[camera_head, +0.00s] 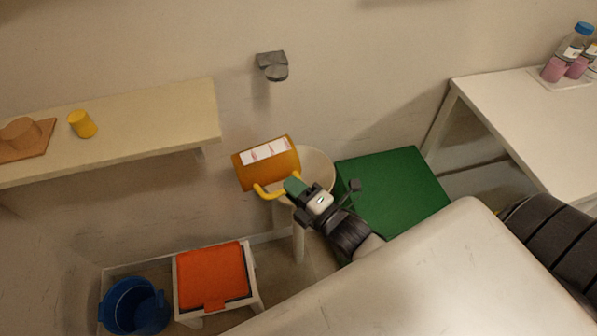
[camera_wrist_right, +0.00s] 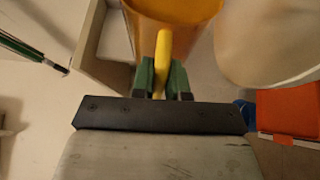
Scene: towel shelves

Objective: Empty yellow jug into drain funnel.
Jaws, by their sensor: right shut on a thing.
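The yellow jug (camera_head: 267,172), orange-yellow with a white label, is tilted on its side above the pale drain funnel (camera_head: 319,166) in the head view. The funnel is a cream bowl on a post, partly hidden behind the jug and my gripper. My right gripper (camera_head: 290,189) is shut on the jug's yellow handle. In the right wrist view, the green fingertips (camera_wrist_right: 161,78) clasp the handle, with the jug body (camera_wrist_right: 175,10) beyond and the funnel (camera_wrist_right: 270,45) at the right. I cannot see any liquid. My left gripper is not in view.
A green box top (camera_head: 395,195) stands right of the funnel. An orange-topped stool (camera_head: 211,275) and a blue bucket (camera_head: 133,308) are on the floor. A wall shelf (camera_head: 160,123) holds a yellow cup (camera_head: 82,124). A white table (camera_head: 510,115) with bottles stands right.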

